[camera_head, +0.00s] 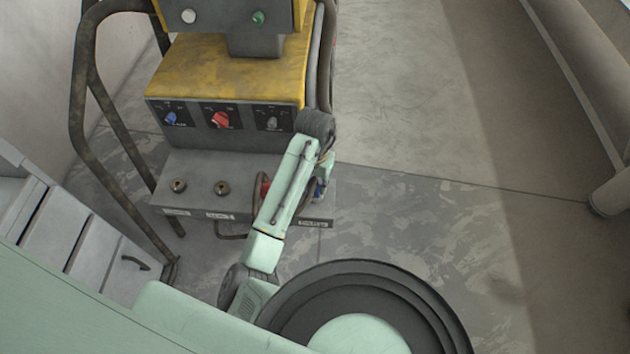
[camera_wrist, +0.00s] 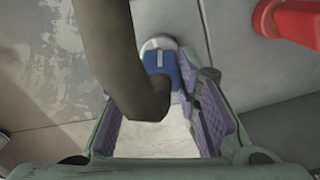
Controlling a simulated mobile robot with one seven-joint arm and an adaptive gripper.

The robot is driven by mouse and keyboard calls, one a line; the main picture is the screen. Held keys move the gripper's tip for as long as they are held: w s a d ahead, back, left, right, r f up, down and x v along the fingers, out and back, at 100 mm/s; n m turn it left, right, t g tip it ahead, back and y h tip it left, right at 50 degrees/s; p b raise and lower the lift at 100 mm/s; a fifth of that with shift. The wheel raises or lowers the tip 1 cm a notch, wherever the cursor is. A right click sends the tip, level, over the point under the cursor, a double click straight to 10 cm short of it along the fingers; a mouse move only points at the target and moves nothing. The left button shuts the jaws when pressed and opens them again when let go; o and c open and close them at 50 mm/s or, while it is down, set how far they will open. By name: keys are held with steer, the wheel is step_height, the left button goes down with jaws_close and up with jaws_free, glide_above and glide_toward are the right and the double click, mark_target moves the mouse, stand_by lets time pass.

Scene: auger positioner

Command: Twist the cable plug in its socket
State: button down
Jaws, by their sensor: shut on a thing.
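The cable plug (camera_wrist: 160,62) is blue with a white stripe and shows near the top middle of the wrist view. A thick dark cable (camera_wrist: 108,45) bends out of it and covers part of it. A pale round socket (camera_wrist: 158,43) rims the plug's far end, and the plug sits against it. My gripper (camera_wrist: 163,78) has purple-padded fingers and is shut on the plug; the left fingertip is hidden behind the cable. In the head view, a small blue part (camera_head: 318,189) shows beside my wrist at the panel's right end; my arm hides most of this area.
A red plug or handle (camera_wrist: 288,22) is close at the right of the wrist view. The yellow-topped machine (camera_head: 230,70) has knobs (camera_head: 220,119) above a grey ledge with two open sockets (camera_head: 221,188). A bent metal rail (camera_head: 82,90) stands left. Floor at right is clear.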

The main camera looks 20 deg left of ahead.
steer(key=c, duration=1.1)
jaws_free()
step_height(320, 180, up, 12)
